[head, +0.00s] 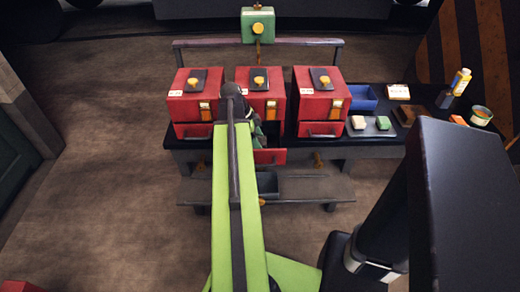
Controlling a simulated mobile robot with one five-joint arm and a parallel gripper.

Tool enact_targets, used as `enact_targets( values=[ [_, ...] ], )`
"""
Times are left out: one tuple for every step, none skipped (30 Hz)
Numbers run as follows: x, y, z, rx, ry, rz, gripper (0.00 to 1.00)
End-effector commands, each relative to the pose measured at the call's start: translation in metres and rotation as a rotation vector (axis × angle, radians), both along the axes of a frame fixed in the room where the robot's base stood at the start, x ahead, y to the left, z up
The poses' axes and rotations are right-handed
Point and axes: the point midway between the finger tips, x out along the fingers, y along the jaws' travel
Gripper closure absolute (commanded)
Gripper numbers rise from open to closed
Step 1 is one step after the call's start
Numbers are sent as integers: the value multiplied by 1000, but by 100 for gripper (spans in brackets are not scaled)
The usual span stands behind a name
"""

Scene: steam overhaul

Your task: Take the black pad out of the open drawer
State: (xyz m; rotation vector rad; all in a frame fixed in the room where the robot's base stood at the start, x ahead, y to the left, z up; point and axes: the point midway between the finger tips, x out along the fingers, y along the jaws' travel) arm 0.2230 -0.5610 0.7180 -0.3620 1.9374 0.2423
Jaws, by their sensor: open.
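Three red boxes stand in a row on a dark bench, each with a drawer at its base. The middle red box (264,100) has its drawer (273,156) pulled out towards me, partly behind my arm. The drawer's inside is mostly hidden, and I cannot make out a black pad in it. My gripper (257,134) is at the end of my green arm, in front of the middle box and just above the open drawer. It is open; its fingertips are small and partly hidden by the arm.
The left (196,96) and right (320,97) red boxes have shut drawers. A dark bin (267,183) sits on the low shelf (305,187).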

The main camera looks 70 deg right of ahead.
Motion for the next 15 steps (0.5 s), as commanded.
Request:
enact_targets(
  values=[
    [-1,0,-5,0,0,0,33],
    [-1,-1,-4,0,0,0,33],
    [-1,-1,-2,0,0,0,33],
    [-1,0,-2,0,0,0,33],
    [-1,-1,-2,-1,0,0,33],
    [-1,-1,-1,0,0,0,33],
    [-1,-1,-1,0,0,0,37],
    [-1,0,-1,0,0,1,41],
    [-1,0,-1,0,0,1,46],
    [-1,0,-1,-1,0,1,50],
    [-1,0,-1,-1,0,1,54],
    [-1,0,-1,-1,0,1,59],
    [0,0,-1,-1,0,1,63],
    [0,0,-1,-1,0,1,67],
    [0,0,-1,-1,0,1,72]
  ],
)
